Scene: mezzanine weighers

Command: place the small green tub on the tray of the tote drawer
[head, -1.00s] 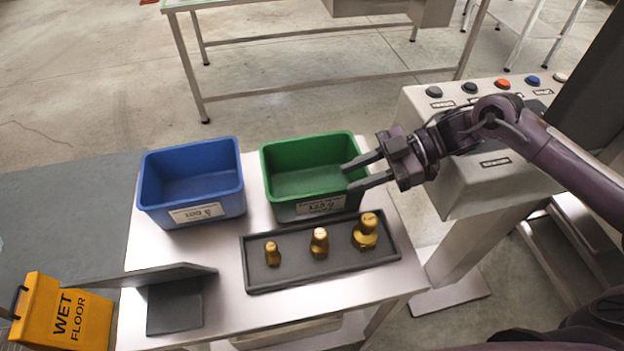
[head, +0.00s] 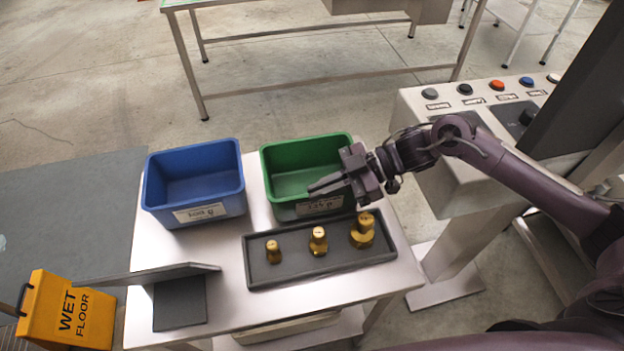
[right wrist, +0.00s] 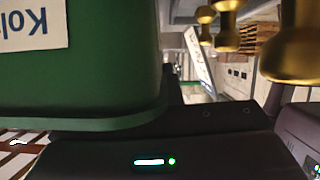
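The green tub (head: 285,190) stands upright on the steel table, right of a blue tub. It is empty inside as far as I see, with a white label on its near wall. My right gripper (head: 316,187) is at the tub's near right side, its fingers pointing left across the near wall and rim. Only one finger shows clearly, so its opening is unclear. In the right wrist view the green tub (right wrist: 70,85) fills the upper left, very close to the gripper. I cannot make out a tote drawer or its tray for certain. My left gripper is out of view.
The blue tub (head: 193,180) stands to the left. A dark tray (head: 290,275) with brass weights (head: 318,240) lies just in front of the green tub. A button console (head: 450,115) is at the right, a yellow wet-floor sign (head: 65,312) at the lower left.

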